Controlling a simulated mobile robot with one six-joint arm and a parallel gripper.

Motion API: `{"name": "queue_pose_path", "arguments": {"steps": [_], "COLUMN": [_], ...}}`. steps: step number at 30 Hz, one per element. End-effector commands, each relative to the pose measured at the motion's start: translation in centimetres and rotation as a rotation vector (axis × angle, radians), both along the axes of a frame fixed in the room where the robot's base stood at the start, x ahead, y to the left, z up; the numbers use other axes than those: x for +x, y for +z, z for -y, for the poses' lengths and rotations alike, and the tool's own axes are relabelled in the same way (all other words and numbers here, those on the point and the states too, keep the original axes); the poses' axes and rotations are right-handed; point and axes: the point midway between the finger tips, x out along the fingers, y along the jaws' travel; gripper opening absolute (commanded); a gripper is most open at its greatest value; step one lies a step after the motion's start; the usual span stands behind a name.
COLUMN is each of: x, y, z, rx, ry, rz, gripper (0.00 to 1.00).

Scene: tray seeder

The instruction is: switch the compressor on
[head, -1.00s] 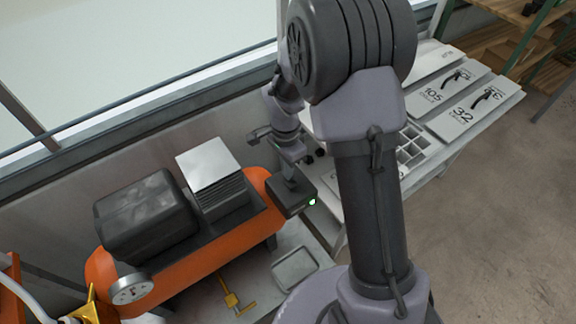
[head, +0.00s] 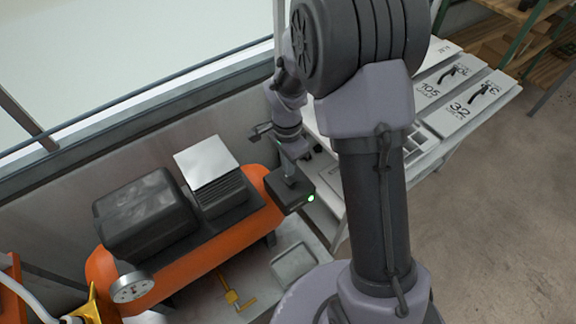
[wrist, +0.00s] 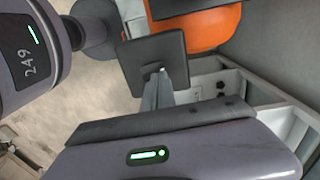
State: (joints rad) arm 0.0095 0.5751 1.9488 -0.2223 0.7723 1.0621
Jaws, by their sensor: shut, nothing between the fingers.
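The compressor is an orange tank (head: 228,238) with a dark motor (head: 146,217) and a finned block (head: 222,191) on top. A dark switch box (head: 287,193) sits at its right end, with a lit green light (head: 311,198) on its front corner. My gripper (head: 289,175) points down at the top of this box. Its fingers are shut with nothing between them. In the wrist view the shut fingers (wrist: 162,76) reach the dark square box (wrist: 150,56), with the orange tank (wrist: 212,28) beyond. I cannot tell whether they touch it, and the switch itself is hidden.
A round gauge (head: 131,287) is at the tank's left end. A yellow valve handle (head: 235,297) and a shallow tray (head: 294,263) are in front. A pale bench (head: 478,103) with labelled panels stands right of my arm. Open floor (head: 497,215) lies at the right.

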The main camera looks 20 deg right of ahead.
Motion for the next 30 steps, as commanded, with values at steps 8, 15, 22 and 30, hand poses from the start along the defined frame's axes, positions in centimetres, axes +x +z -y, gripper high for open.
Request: {"name": "queue_pose_path", "arguments": {"steps": [8,15,22,30], "x": [1.2,2.2,2.4,2.4], "y": [6.9,11.5,13.0,12.9], "z": [0.4,0.1,0.0,0.0], "rx": [-0.001,0.000,0.000,0.000], "ry": [0.002,0.001,0.000,0.001], "rz": [0.004,0.003,0.001,0.000], "gripper": [0.00,0.00,0.00,0.00]}}
